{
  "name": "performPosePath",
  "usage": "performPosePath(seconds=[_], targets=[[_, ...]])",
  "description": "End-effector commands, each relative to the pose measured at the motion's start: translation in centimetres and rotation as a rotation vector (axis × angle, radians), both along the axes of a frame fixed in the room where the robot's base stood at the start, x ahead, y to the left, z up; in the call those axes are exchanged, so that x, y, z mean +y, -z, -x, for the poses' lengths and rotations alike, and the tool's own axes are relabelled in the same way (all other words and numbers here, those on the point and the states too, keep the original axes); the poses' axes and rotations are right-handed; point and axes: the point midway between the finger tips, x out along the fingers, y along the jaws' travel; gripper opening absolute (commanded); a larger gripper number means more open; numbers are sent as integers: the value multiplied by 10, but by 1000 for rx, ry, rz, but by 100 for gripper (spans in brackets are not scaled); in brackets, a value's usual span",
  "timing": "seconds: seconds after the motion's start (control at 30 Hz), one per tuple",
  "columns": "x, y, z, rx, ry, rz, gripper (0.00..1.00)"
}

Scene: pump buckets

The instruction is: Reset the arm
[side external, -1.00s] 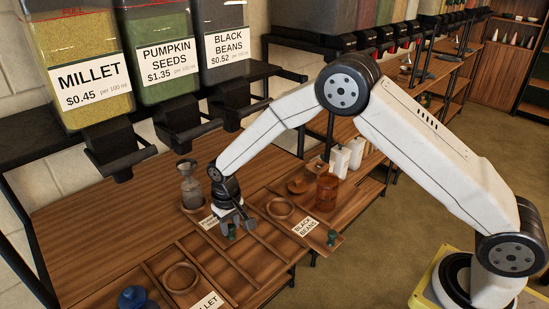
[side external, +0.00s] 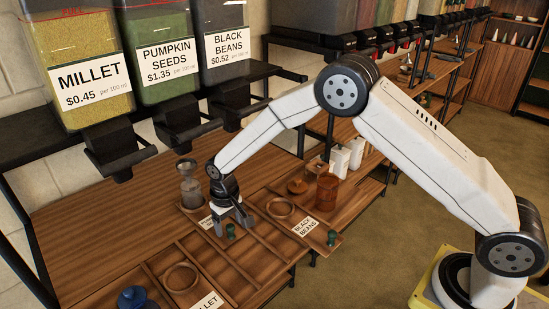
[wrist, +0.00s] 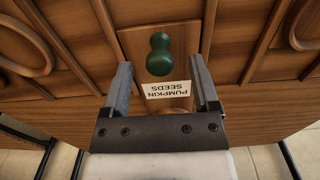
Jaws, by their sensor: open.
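My gripper (side external: 233,222) is open and empty above the pumpkin seeds slot of the wooden tray. A green knob (side external: 231,231) stands in that slot just in front of the fingers. In the wrist view the green knob (wrist: 159,54) sits between and a little beyond the two open fingers, not touching them. A white "PUMPKIN SEEDS" label (wrist: 166,90) lies between the fingers in the wrist view; in the side view my gripper partly hides it.
A glass jar (side external: 190,190) stands close to the left of my gripper. An amber jar (side external: 326,191) and another green knob (side external: 331,237) are to the right. A blue knob (side external: 132,297) is at front left. Black dispensers (side external: 178,130) hang above the table.

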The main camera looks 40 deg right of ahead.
Motion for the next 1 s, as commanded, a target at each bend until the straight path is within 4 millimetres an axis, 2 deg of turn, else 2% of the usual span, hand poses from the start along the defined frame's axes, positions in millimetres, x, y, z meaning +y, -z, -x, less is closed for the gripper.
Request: performPosePath(seconds=[1.0], targets=[[0, -56, 0, 0, 0, 0, 78]])
